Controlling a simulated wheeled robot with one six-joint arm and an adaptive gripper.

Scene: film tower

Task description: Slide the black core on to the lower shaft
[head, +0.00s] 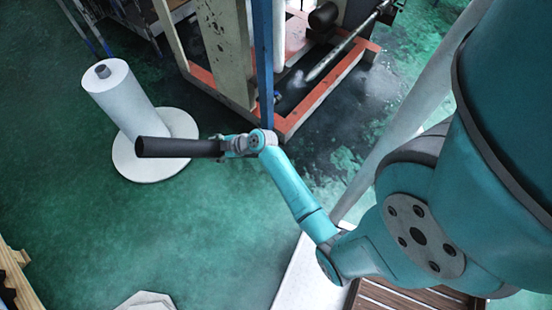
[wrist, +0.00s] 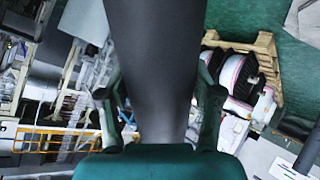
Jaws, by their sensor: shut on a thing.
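The black core (head: 178,147) is a long dark tube, lying roughly level in the head view, with its free end to the left. My gripper (head: 228,146) is shut on the core's right end. In the wrist view the core (wrist: 158,60) fills the middle, between the two fingers of my gripper (wrist: 160,105). A grey metal shaft (head: 342,52) slants inside the orange-based machine frame, up and right of the core; it looks like the lower shaft. The core is well apart from it. The core's bore is not visible.
A white roll (head: 122,98) stands on a round white base (head: 150,173), behind and close to the core in the picture. A blue post (head: 264,65) and a pale post (head: 224,50) stand before the shaft. A wooden pallet (wrist: 266,48) with rolls shows in the wrist view. Green floor (head: 180,240) is clear below.

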